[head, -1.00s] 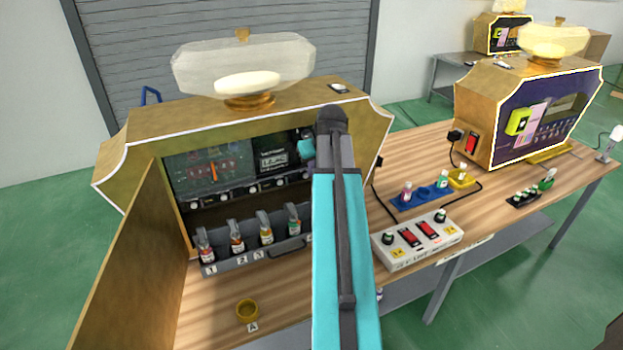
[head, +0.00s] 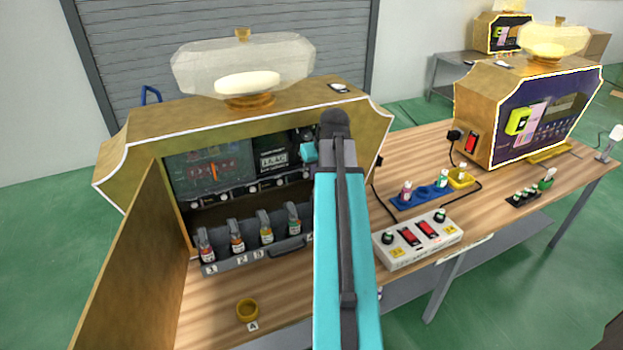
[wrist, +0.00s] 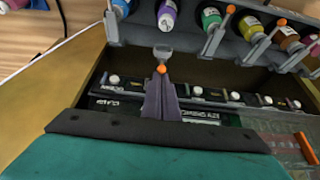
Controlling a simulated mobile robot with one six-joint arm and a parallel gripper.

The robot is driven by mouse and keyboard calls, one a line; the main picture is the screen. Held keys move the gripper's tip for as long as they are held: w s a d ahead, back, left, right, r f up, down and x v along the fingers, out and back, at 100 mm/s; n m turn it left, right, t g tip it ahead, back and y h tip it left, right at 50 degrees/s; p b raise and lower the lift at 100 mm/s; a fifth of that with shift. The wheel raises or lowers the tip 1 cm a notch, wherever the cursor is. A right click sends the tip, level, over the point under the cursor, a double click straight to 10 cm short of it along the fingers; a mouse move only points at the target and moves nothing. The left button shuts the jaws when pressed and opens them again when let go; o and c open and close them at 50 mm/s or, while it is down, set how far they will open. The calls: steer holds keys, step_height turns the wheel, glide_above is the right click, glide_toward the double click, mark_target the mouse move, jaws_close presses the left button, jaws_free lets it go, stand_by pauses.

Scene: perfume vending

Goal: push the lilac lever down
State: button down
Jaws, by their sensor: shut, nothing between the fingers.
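The lilac lever (wrist: 161,69) shows in the wrist view as a small grey lever with an orange ball tip, in line with a purple bottle (wrist: 167,14). My gripper (wrist: 162,80) is shut and empty, its slim purple-grey fingers pointing at the orange tip. The fingertips are at or very near the tip; I cannot tell whether they touch. In the head view my arm covers this lever and the fingers. Only a teal part of my gripper (head: 309,152) shows beside the arm, in front of the machine's dark panel (head: 217,166).
Grey levers over several bottles (head: 266,234) stand in a row left of my arm. A gold door (head: 125,265) is open on the left. A gold ring (head: 248,310) lies on the table in front. A switch box (head: 418,240) stands to the right.

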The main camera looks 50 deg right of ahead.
steer(key=shift+s, duration=0.15)
steer(key=shift+s+a+f, duration=0.25)
steer(key=shift+s+a, duration=0.05)
steer(key=shift+s, duration=0.35)
stand_by(0.5)
steer(key=shift+s+a+f, duration=0.25)
steer(key=shift+s+f, duration=0.15)
steer(key=shift+s, duration=0.2)
steer(key=shift+s+a+f, duration=0.25)
steer(key=shift+s+f, duration=0.25)
steer(key=shift+s, duration=0.1)
stand_by(0.7)
